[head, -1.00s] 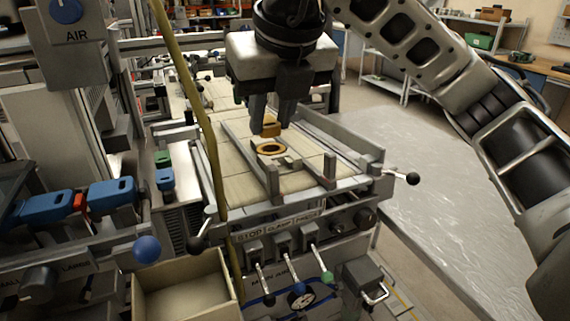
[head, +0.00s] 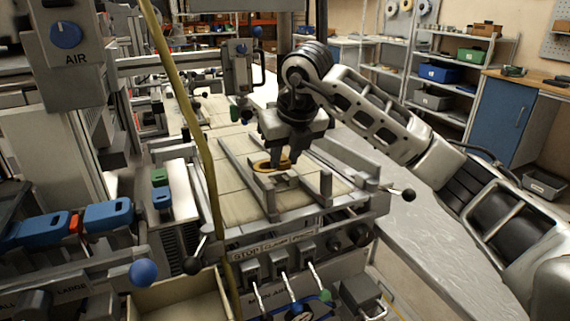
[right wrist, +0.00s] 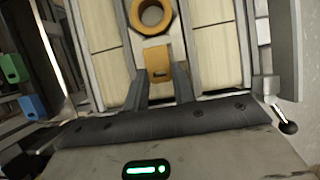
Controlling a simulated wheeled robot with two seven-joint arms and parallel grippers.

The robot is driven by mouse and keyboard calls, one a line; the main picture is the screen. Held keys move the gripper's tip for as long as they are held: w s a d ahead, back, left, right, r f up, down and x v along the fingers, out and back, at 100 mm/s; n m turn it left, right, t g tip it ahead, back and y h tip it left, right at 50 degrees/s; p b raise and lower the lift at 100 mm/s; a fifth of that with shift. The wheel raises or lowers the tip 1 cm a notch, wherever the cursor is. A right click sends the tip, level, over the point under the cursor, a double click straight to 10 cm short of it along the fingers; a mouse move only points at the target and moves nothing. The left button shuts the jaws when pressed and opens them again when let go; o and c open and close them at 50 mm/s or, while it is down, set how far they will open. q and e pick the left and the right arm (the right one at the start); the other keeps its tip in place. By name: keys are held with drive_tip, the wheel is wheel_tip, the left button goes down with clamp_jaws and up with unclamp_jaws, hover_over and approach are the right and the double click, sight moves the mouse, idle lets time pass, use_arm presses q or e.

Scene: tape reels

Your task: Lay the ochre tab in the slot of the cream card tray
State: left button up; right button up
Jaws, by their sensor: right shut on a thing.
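My right gripper (head: 279,164) is low between the grey rails over the cream bed. In the right wrist view its fingers (right wrist: 161,86) are shut on the ochre tab (right wrist: 158,62), a small flat piece with a hole. An ochre ring (right wrist: 151,31) lies just beyond the tab; it also shows in the head view (head: 258,167), partly behind the fingers. The fingers hide the tab in the head view. An open cream tray (head: 185,302) stands at the lower left, cut by the frame edge; I see no slot in it. My left gripper is out of view.
Grey rails (head: 325,188) flank the ring and fingers. A yellow hose (head: 190,90) hangs in front of the bed on the left. Levers and knobs line the front panel (head: 290,250). A grey sheet-covered table (head: 420,235) lies to the right.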

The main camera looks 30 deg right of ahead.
sight(286, 169)
wheel_tip(286, 169, down, 2)
drive_tip(key=shift+f, duration=0.2)
drive_tip(key=shift+f, duration=0.15)
drive_tip(key=shift+f, duration=0.1)
drive_tip(key=shift+f+b, duration=0.4)
drive_tip(key=o, duration=0.9)
drive_tip(key=shift+r, duration=0.1)
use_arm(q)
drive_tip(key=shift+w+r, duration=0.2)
use_arm(e)
drive_tip(key=shift+o, duration=0.2)
